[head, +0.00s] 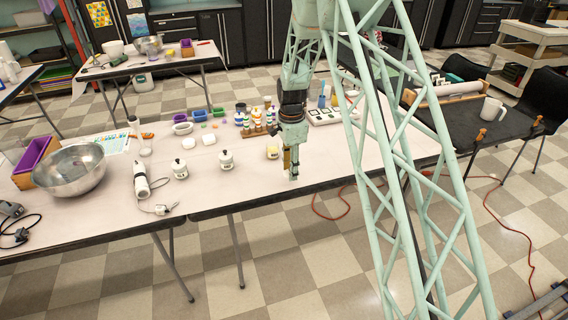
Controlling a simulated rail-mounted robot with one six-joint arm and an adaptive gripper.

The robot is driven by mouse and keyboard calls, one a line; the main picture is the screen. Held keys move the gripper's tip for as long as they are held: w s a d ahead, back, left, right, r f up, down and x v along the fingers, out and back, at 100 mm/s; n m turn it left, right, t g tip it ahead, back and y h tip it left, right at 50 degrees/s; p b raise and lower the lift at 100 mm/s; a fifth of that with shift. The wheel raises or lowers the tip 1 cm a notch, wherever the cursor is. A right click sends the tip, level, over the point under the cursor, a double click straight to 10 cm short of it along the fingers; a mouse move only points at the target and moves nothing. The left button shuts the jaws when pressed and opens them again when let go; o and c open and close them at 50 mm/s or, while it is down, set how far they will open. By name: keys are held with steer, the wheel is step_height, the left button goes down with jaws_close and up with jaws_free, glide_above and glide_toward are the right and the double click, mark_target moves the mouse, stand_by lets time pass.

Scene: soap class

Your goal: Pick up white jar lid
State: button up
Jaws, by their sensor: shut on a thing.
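My gripper (291,168) points down over the front right part of the long table. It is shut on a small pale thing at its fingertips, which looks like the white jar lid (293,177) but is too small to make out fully. A jar with a yellowish front (272,152) stands just left of my gripper, partly close behind it. Two white jars with dark-knobbed lids stand further left, one jar (226,161) nearer and another jar (180,169) beyond it.
A white bottle-shaped device with a cord (141,180) and a metal bowl (70,170) are at the left. Small coloured bottles (262,120) and a white tray (326,116) stand behind my gripper. The table front (235,195) is clear.

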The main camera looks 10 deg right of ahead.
steer(key=s+d, duration=0.2)
steer(key=s, duration=0.5)
steer(key=shift+d+r+p, duration=0.25)
steer(key=shift+r+p, duration=0.1)
steer(key=shift+s, duration=0.1)
